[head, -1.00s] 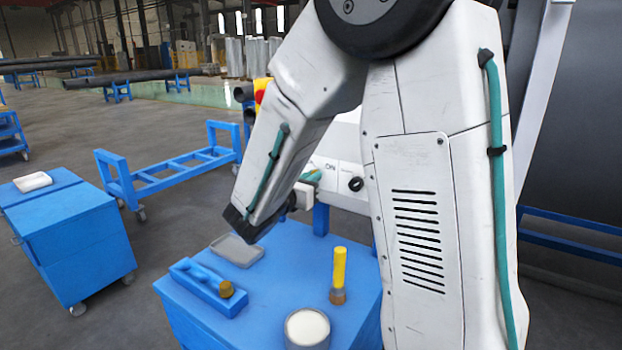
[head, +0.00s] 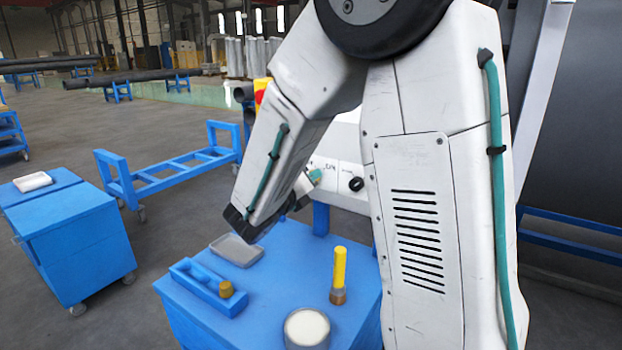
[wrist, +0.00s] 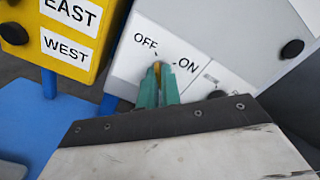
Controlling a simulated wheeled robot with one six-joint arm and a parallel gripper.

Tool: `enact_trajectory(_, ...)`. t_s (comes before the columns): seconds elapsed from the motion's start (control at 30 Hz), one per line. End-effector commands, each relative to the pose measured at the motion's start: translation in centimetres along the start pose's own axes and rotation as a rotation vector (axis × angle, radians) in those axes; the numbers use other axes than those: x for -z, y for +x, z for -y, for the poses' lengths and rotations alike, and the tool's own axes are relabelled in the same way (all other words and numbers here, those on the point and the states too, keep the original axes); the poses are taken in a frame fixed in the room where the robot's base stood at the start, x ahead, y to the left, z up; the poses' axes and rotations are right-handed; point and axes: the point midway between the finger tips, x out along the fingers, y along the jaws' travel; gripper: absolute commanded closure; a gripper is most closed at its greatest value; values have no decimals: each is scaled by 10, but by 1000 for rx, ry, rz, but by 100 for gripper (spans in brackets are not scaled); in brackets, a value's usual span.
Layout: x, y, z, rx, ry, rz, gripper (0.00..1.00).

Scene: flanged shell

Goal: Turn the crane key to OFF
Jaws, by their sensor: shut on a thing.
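The crane key (wrist: 157,70) shows as a small yellowish piece between the teal fingertips in the wrist view. It sits on a pale control panel (wrist: 205,25), just below the printed words OFF and ON. My gripper (wrist: 158,82) is shut on the key, with a finger on each side. The fingers hide most of the key, so I cannot tell which word it points at. In the head view, my gripper (head: 313,177) is against the front of the panel (head: 345,145), and my arm covers much of it.
A yellow box (wrist: 60,35) labelled EAST and WEST is left of the panel. A black knob (head: 356,184) is right of the key. Below, a blue table (head: 270,290) carries a grey tray (head: 237,249), a yellow-handled tool (head: 339,268) and a round container (head: 307,328).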

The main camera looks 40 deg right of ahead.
Motion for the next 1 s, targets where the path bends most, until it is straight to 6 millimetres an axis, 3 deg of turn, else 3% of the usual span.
enact_trajectory(0.6,0,0,0,-1,-42,0,100)
enact_trajectory(0.7,0,0,0,-1,-42,0,73)
enact_trajectory(1.0,0,-2,0,-1,-41,1,73)
